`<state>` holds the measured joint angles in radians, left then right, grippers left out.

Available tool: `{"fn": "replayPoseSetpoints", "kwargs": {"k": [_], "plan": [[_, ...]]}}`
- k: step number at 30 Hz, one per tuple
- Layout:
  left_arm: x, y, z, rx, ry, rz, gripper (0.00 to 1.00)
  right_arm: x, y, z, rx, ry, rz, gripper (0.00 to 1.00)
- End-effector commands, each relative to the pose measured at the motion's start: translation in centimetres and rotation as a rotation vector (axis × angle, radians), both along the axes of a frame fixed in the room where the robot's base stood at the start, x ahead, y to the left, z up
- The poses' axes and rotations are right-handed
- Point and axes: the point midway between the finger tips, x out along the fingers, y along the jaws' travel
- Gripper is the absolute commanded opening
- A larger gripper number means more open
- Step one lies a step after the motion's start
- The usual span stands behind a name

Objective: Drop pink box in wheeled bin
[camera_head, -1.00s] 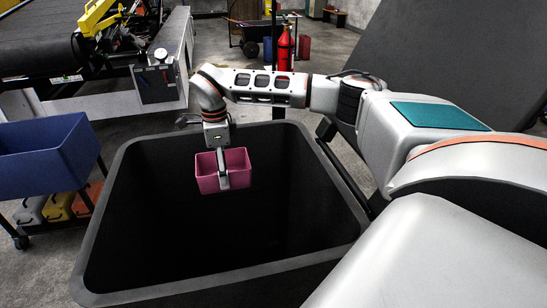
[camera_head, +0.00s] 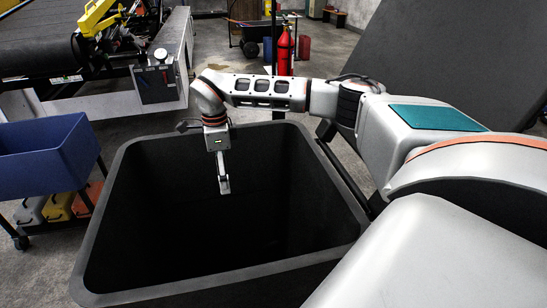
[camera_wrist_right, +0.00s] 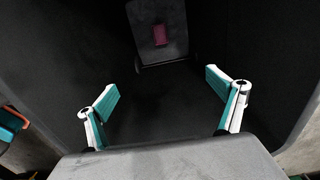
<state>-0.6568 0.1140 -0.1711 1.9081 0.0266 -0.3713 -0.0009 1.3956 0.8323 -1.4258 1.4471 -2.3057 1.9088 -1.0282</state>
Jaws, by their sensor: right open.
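The wheeled bin (camera_head: 115,215) is a large dark open-topped bin with a grey rim in front of me. My right gripper (camera_head: 223,188) hangs down over its opening in the head view, inside the rim's outline. In the right wrist view my right gripper (camera_wrist_right: 163,100) has its two teal-padded fingers spread wide with nothing between them. The pink box (camera_wrist_right: 159,35) shows small beyond the fingertips in the wrist view, inside the dark bin, against a lighter grey surface. I cannot tell whether it is resting or still falling. The box is hidden in the head view. My left gripper is out of view.
A blue tub on a wheeled cart (camera_head: 45,155) stands left of the bin, with cases on the shelf below. The belt loader (camera_head: 165,65) is behind at upper left. A red fire extinguisher (camera_head: 284,52) stands behind my right arm. A large dark panel (camera_head: 450,55) leans at right.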

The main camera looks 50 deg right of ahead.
Motion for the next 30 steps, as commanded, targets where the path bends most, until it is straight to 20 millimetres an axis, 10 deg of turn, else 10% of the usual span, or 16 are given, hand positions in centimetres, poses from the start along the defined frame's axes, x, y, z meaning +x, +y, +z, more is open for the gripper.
{"fn": "replayPoseSetpoints", "kwargs": {"k": [18,30], "plan": [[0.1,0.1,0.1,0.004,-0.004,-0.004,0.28,0.1,0.0,10.4,0.0,-0.004,0.0,0.94],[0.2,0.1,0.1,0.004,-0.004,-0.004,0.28,0.0,0.0,11.8,0.0,0.0,0.0,0.94]]}}
